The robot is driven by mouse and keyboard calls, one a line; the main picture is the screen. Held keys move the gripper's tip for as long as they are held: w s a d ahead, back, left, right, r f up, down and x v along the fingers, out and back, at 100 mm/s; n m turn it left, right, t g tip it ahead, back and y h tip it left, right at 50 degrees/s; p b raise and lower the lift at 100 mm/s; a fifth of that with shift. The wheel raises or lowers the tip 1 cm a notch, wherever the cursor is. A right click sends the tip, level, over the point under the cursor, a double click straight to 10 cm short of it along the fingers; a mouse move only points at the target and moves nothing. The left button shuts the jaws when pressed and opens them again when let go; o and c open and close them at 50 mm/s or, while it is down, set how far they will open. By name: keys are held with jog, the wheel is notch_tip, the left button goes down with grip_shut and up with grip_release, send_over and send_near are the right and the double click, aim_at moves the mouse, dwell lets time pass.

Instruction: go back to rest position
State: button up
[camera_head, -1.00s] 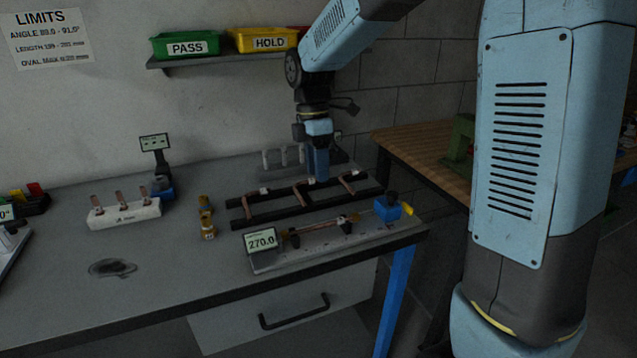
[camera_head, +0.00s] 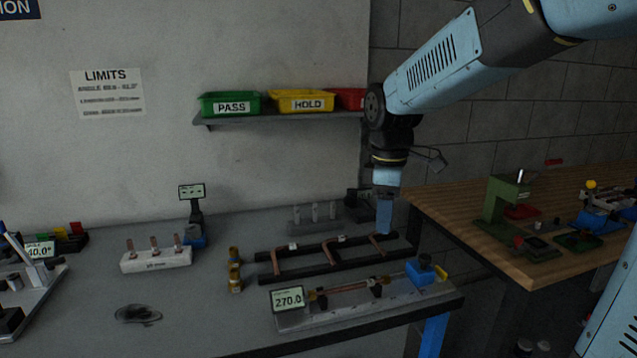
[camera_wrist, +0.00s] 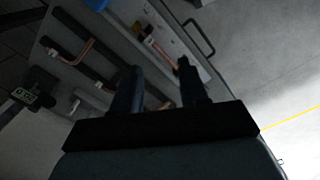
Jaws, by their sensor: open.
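My gripper (camera_head: 384,215) hangs fingers-down at the right end of the black rack (camera_head: 290,252), which carries several bent copper tubes (camera_head: 330,250). In the head view its fingers overlap the rack's right end, and I cannot tell the exact height. In the wrist view the two dark fingers (camera_wrist: 160,90) stand apart with nothing held between them. A copper tube (camera_wrist: 80,52) on the dark rails shows to the left of the fingers there. My arm reaches in from the upper right of the head view.
A gauge fixture (camera_head: 345,310) reading 270.0 holds a copper tube at the bench's front right. Green PASS (camera_head: 231,104) and yellow HOLD (camera_head: 300,101) bins and a red bin sit on a shelf. A wooden bench (camera_head: 460,225) stands at right. The grey bench's left front is largely clear.

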jog(key=s+d+r+m+t, duration=0.1)
jog(key=s+d+m+t, duration=0.1)
jog(key=s+d+m, duration=0.3)
jog(key=s+d+r+m+t, duration=0.1)
jog(key=s+d+m+t, duration=0.2)
jog(key=s+m, duration=0.6)
jog(key=shift+s+d+r+m, duration=0.35)
jog(key=shift+s+d, duration=0.25)
jog(key=shift+d, duration=0.4)
